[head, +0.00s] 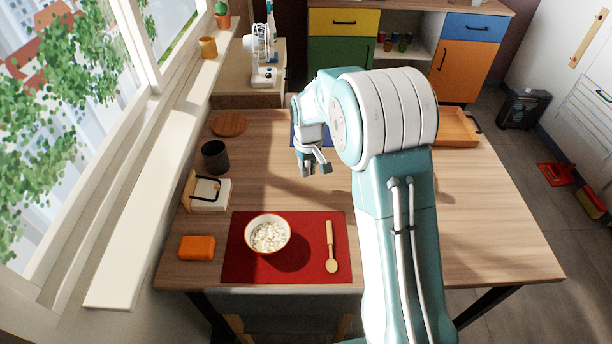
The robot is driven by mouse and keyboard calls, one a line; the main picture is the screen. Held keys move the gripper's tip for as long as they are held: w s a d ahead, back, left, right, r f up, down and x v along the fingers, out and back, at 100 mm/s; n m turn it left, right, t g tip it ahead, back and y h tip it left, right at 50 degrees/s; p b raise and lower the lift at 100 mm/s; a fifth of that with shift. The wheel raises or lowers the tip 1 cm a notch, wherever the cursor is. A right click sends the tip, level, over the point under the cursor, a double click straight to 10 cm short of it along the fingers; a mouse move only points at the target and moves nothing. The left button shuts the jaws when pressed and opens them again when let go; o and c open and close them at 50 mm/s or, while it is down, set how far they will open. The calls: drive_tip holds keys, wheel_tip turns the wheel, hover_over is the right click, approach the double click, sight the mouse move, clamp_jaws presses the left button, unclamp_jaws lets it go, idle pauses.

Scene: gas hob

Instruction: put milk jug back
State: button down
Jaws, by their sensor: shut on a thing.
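My gripper (313,166) hangs over the wooden table (270,185), beyond the red placemat. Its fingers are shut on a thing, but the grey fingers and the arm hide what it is. I cannot clearly pick out a milk jug; part of the table behind my arm is hidden. A white bowl (268,234) with an orange rim and pale contents stands on the red placemat (305,225). A wooden spoon (330,247) lies to its right. A blue patch (297,137), perhaps a mat, shows partly behind the gripper.
A dark cup (215,157), a napkin holder (209,193), an orange block (197,248) and a round wooden board (229,125) are on the left side. A wooden tray (457,128) lies at the back right. The table's right part is clear.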

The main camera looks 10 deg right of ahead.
drive_tip(key=w+f, duration=0.1)
drive_tip(key=w+d+f, duration=0.1)
drive_tip(key=w+f, duration=0.3)
drive_tip(key=shift+d, duration=0.4)
drive_tip(key=shift+w+f, duration=0.35)
drive_tip(key=shift+f, duration=0.1)
drive_tip(key=shift+w+a+f, duration=0.1)
drive_tip(key=shift+w+f, duration=0.1)
drive_tip(key=shift+f, duration=0.1)
drive_tip(key=f, duration=0.3)
drive_tip(key=shift+a, duration=0.2)
drive_tip(key=shift+d, duration=0.2)
drive_tip(key=c, duration=0.7)
unclamp_jaws()
drive_tip(key=shift+a, duration=0.1)
